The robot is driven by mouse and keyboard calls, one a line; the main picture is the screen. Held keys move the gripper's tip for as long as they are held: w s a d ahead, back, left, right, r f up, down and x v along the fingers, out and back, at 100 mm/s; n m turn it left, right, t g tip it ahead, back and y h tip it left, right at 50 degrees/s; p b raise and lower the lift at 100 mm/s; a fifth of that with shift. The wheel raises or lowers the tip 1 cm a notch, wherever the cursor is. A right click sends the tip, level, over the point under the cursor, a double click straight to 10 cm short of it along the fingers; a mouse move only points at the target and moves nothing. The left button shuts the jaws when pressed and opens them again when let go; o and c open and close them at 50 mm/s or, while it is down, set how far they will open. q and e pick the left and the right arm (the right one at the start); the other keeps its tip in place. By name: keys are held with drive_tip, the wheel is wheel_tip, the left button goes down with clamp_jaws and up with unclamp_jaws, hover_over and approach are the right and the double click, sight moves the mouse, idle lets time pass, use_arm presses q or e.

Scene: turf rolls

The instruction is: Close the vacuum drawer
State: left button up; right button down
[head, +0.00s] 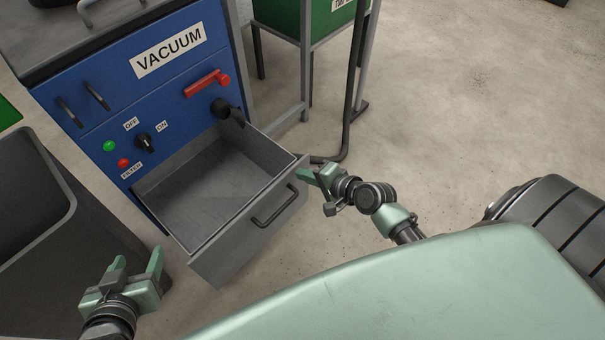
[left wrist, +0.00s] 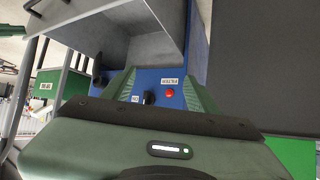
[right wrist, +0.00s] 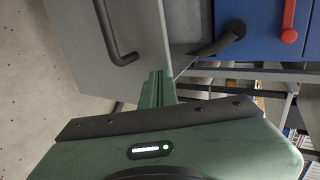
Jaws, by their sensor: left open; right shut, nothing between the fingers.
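The vacuum drawer (head: 240,236) is a grey, empty box pulled far out of the blue vacuum cabinet (head: 185,60). Its front has a dark bar handle (head: 273,206); the handle also shows in the right wrist view (right wrist: 115,35). My right gripper (head: 301,173) is shut and empty at the right end of the drawer front; whether it touches cannot be told. My left gripper (head: 137,265) is open and empty, left of the drawer front and apart from it. In the left wrist view the drawer (left wrist: 110,25) shows beyond its fingers.
A dark grey bin (head: 85,220) stands left of the drawer. A red lever (head: 207,83), a black pipe (head: 226,110) and a knob (head: 145,142) are on the cabinet. A green box on a metal stand (head: 285,20) is behind. The concrete floor at right is open.

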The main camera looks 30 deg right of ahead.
drive_tip(key=shift+w+a, duration=0.15)
drive_tip(key=shift+w, duration=0.3)
use_arm(q)
drive_tip(key=shift+w+d+r+t, duration=0.15)
drive_tip(key=shift+w+r+t, duration=0.15)
drive_tip(key=shift+r, duration=0.05)
use_arm(e)
drive_tip(key=shift+w, duration=0.1)
